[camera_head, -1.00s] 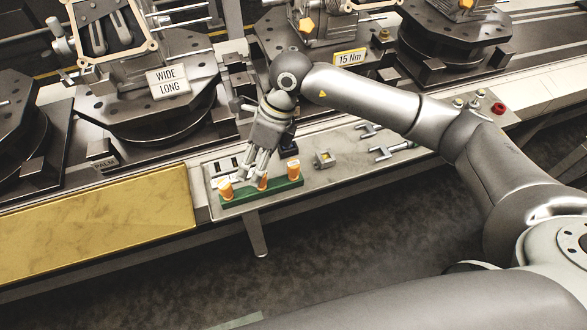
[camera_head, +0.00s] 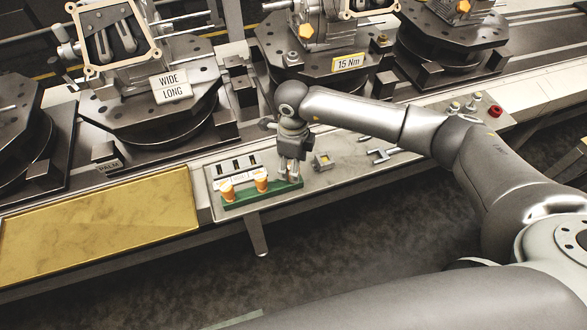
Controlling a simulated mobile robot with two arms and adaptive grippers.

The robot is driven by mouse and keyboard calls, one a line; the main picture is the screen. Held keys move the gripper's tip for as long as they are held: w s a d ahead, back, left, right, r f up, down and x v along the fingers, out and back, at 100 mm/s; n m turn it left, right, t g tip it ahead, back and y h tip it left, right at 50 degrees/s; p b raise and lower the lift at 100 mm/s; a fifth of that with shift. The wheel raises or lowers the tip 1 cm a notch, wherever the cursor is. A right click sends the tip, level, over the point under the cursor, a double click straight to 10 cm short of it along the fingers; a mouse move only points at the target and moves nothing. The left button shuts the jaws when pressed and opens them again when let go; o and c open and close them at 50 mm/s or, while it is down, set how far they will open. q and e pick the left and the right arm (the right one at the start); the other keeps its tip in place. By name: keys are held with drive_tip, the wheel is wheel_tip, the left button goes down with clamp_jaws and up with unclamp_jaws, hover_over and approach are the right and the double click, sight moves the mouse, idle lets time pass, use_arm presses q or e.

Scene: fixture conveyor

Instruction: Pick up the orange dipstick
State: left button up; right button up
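Two orange-topped pieces, one at the left end (camera_head: 228,193) and one in the middle (camera_head: 262,181), stand upright in a green rack (camera_head: 243,197) on the grey fixture plate. Which of the orange pieces is the dipstick I cannot tell. My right gripper (camera_head: 289,176) points down at the right end of the rack. Its fingers cover the spot of a third orange piece, which is largely hidden. Whether the fingers are closed on it is too small to tell. My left gripper is out of view.
A white holder with dark slots (camera_head: 238,168) stands behind the rack. A small grey block with a yellow centre (camera_head: 322,161) and a metal tool (camera_head: 385,155) lie to the right. A yellow panel (camera_head: 100,230) is at the left; turntable fixtures stand behind.

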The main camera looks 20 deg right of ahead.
wheel_tip(320, 180, down, 2)
drive_tip(key=shift+f, duration=0.1)
drive_tip(key=c, duration=1.1)
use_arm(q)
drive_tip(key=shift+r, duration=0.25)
